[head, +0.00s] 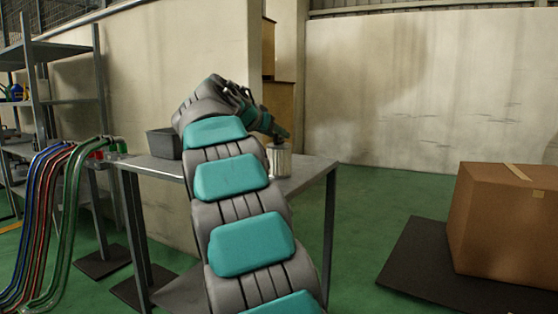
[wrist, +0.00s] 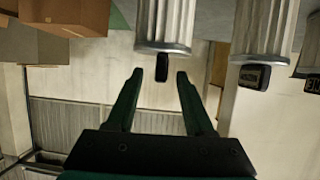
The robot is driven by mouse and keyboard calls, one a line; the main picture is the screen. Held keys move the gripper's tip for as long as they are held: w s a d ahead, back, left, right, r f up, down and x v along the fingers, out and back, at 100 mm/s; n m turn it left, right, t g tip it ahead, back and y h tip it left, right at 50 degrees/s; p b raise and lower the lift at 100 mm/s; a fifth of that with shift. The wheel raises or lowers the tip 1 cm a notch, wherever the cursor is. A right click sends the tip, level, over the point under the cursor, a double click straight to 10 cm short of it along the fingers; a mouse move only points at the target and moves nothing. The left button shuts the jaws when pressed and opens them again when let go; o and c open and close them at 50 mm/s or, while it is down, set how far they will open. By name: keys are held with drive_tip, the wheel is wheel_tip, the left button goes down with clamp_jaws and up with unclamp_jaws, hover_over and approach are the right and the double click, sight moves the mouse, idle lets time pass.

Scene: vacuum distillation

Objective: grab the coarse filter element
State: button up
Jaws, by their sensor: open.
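In the wrist view, which looks upside down, a white pleated filter element (wrist: 165,20) with a metal end cap lies straight ahead of my gripper (wrist: 160,76). My gripper is open, and its two fingers are empty. A small dark tag (wrist: 162,68) by this element shows between the fingertips; I cannot read it. A second pleated element (wrist: 262,28) with a dark label and a third (wrist: 308,52), cut off by the edge, stand to the right. I cannot tell which is the coarse one. In the head view, one pleated element (head: 280,162) shows on the table beside my gripper.
The metal table (head: 310,172) carries a dark grey bin (head: 164,144) at its left. Shelving and coloured hoses (head: 60,200) stand further left. A cardboard box (head: 505,220) sits on a dark mat at the right. The green floor between table and mat is clear.

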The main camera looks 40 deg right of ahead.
drive_tip(key=shift+x, duration=1.25)
clamp_jaws()
idle(0.4)
